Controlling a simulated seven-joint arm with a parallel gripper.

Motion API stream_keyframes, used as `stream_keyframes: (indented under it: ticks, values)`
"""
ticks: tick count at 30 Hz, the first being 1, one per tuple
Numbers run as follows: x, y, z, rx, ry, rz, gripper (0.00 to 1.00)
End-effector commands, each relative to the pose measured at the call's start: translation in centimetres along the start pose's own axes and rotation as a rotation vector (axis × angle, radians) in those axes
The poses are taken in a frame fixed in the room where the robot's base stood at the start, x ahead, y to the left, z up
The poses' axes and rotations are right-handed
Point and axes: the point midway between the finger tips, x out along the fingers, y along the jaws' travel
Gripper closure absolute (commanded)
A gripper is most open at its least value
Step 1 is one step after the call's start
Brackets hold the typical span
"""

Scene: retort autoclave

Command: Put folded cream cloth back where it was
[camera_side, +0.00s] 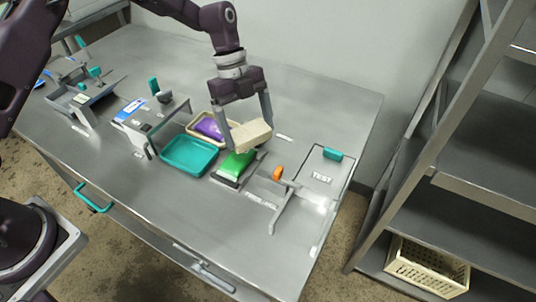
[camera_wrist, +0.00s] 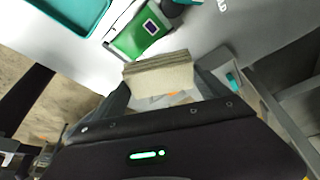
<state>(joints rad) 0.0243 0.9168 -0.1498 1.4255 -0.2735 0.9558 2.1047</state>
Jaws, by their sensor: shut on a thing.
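The folded cream cloth (camera_side: 252,135) is held between the two fingers of my gripper (camera_side: 250,132), raised above the table. In the wrist view the cloth (camera_wrist: 158,75) shows as a thick, layered block between the fingers. Below it and slightly left in the side view lies a green packet (camera_side: 237,164) on a small grey stand. The green packet (camera_wrist: 141,32) also shows just beyond the cloth in the wrist view, with a dark and white label. The cloth looks clear of the packet, though the exact gap is hard to judge.
A teal tray (camera_side: 164,168) and a beige tray with a purple packet (camera_side: 210,127) lie left of the gripper. An orange-knobbed lever (camera_side: 277,173) and a panel marked TEST (camera_side: 322,178) are at right. A cream basket (camera_side: 427,268) sits on the low shelf.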

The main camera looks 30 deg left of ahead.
Motion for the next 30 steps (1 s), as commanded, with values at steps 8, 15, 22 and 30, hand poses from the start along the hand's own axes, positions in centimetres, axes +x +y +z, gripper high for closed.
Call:
stream_keyframes:
  ticks: [8,15,22,30]
  values:
    - [1.6,-8.1,-1.5,-0.41,0.029,-0.164,0.52]
    - [6.3,-8.7,0.1,-0.455,0.035,-0.176,0.52]
    - [9.4,-8.6,1.3,-0.453,0.035,-0.175,0.52]
    - [10.9,-8.7,1.9,-0.45,0.035,-0.179,0.52]
